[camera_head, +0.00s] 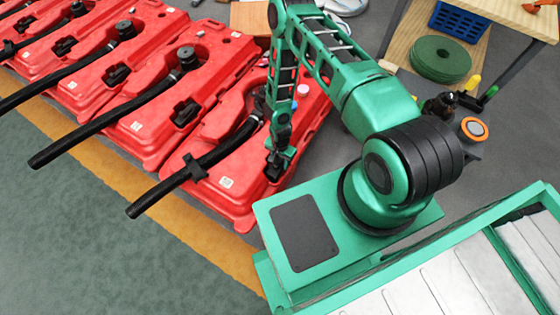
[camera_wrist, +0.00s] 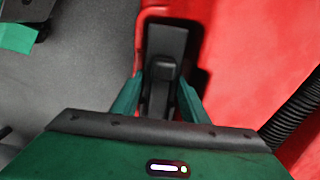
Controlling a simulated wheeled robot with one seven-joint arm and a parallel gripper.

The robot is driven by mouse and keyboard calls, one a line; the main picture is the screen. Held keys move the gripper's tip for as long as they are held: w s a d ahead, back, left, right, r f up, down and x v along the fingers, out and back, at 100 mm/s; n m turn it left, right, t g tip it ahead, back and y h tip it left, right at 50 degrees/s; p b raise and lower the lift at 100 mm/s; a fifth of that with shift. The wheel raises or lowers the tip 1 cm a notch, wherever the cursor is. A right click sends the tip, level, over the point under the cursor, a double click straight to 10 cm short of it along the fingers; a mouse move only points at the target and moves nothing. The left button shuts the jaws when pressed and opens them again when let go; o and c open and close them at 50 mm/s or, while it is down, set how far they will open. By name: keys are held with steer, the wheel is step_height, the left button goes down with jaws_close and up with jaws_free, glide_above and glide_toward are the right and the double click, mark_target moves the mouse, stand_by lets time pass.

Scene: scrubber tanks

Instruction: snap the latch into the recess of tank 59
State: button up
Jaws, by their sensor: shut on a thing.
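The nearest red tank (camera_head: 245,150) lies under my gripper (camera_head: 277,160); its number is too small to read. In the wrist view, a black latch (camera_wrist: 161,75) stands between the two green fingers of my gripper (camera_wrist: 160,98), which are shut on it. The latch sits at a dark recess (camera_wrist: 200,84) in the red tank wall (camera_wrist: 245,60). I cannot tell whether it is fully seated. In the head view my gripper hides most of the latch.
More red tanks (camera_head: 150,110) with black hoses (camera_head: 105,115) stand in a row to the left. A ribbed black hose (camera_wrist: 295,115) runs at the right in the wrist view. A wooden table (camera_head: 500,15) and green coil (camera_head: 440,59) are at the back right. Floor at lower left is clear.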

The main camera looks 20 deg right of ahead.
steer(key=shift+f, duration=0.2)
stand_by(0.5)
steer(key=o, duration=1.6)
steer(key=shift+w+a, duration=0.15)
steer(key=shift+a, duration=0.05)
steer(key=shift+c, duration=0.4)
steer(key=shift+r, duration=0.15)
